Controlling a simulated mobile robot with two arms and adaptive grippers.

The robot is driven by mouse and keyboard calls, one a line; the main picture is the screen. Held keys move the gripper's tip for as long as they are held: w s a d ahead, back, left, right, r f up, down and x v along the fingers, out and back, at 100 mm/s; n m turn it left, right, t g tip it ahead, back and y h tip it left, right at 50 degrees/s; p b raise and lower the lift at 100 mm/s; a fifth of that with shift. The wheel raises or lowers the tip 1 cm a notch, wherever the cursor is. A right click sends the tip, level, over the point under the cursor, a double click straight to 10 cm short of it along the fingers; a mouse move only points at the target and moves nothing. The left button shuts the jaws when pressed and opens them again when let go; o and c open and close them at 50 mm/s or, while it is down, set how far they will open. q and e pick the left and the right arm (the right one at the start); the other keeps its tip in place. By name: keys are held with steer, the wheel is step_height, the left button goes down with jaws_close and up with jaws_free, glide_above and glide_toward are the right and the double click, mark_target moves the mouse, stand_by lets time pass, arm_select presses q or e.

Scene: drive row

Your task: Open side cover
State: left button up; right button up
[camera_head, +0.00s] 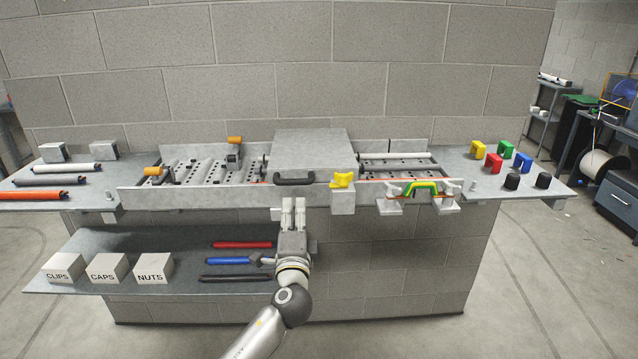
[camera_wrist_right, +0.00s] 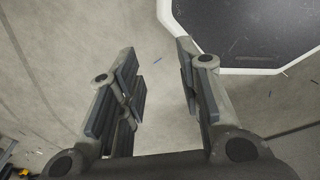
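A grey box-like cover (camera_head: 312,150) sits closed on the middle of the bench unit. A black handle (camera_head: 294,181) is on its front face, and a yellow knob (camera_head: 342,180) is on a grey block to its right. My left gripper (camera_head: 293,206) points up just below and in front of the handle. Its two fingers stand close side by side, and no object shows between them. Whether they touch the handle is unclear. My right gripper (camera_wrist_right: 160,85) is open and empty over bare floor in the right wrist view; it is not in the head view.
A green handle (camera_head: 420,186) is on the unit's right part. Coloured blocks (camera_head: 494,160) stand on the right shelf. Rods (camera_head: 66,168) lie on the left shelf. The lower shelf (camera_head: 195,270) holds labelled boxes and tools beside my left arm. Floor on both sides is open.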

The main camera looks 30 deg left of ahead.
mark_target(293, 184)
arm_select(q)
steer(key=p+x, duration=0.1)
steer(key=x, duration=0.2)
steer(key=p+x, duration=0.1)
steer(key=x, duration=0.2)
steer(key=r+p+x, duration=0.1)
steer(key=x, duration=0.3)
steer(key=shift+s+a, duration=0.15)
steer(key=shift+w+a+r, duration=0.1)
steer(key=shift+w+a, duration=0.2)
steer(key=shift+w, duration=0.15)
steer(key=shift+c, duration=0.4)
jaws_close()
